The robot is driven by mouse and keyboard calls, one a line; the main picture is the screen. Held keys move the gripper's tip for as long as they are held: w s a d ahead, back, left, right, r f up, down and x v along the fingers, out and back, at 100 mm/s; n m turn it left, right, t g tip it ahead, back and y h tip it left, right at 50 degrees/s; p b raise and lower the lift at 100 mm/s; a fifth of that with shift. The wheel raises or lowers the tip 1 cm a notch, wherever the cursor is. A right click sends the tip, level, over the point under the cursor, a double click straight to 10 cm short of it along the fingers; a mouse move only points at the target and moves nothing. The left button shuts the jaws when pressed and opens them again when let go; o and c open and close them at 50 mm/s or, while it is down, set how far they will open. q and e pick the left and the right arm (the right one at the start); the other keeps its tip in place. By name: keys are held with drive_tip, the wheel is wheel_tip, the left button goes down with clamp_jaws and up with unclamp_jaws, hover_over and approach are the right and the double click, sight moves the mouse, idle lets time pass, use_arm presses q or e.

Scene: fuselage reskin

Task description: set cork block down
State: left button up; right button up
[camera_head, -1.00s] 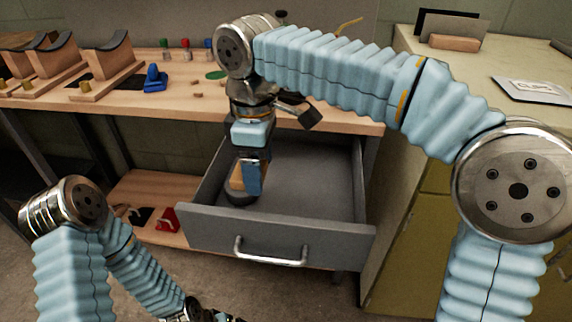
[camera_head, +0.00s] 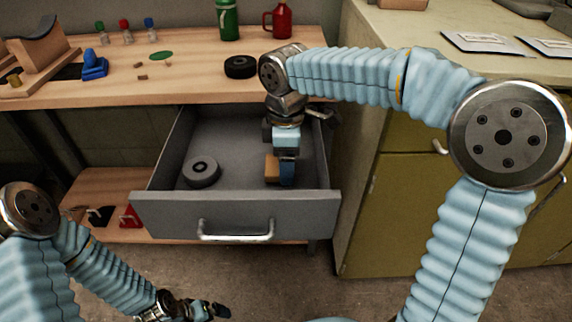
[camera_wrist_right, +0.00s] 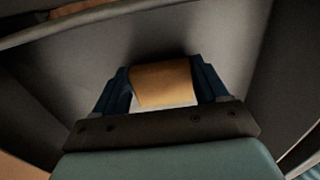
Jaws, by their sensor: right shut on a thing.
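The tan cork block (camera_head: 271,168) is inside the open grey drawer (camera_head: 236,214), in its right part near the front wall. My right gripper (camera_head: 280,172) points down into the drawer and is shut on the block. In the right wrist view the block (camera_wrist_right: 163,82) sits between the two dark blue fingers of the right gripper (camera_wrist_right: 164,90). I cannot tell whether the block touches the drawer floor. My left gripper (camera_head: 205,308) is low at the bottom edge, away from the drawer, and its jaw opening is unclear.
A dark roll (camera_head: 202,172) lies in the drawer's left part, with bare floor between it and the block. The workbench (camera_head: 190,76) above holds another black roll (camera_head: 240,66), a green container (camera_head: 228,20) and a red can (camera_head: 279,20). A yellow-green cabinet (camera_head: 395,215) stands right of the drawer.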

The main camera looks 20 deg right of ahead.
drive_tip(key=shift+f, duration=0.65)
drive_tip(key=shift+f, duration=0.1)
drive_tip(key=o, duration=1.1)
wheel_tip(320, 180, up, 12)
drive_tip(key=p, duration=0.2)
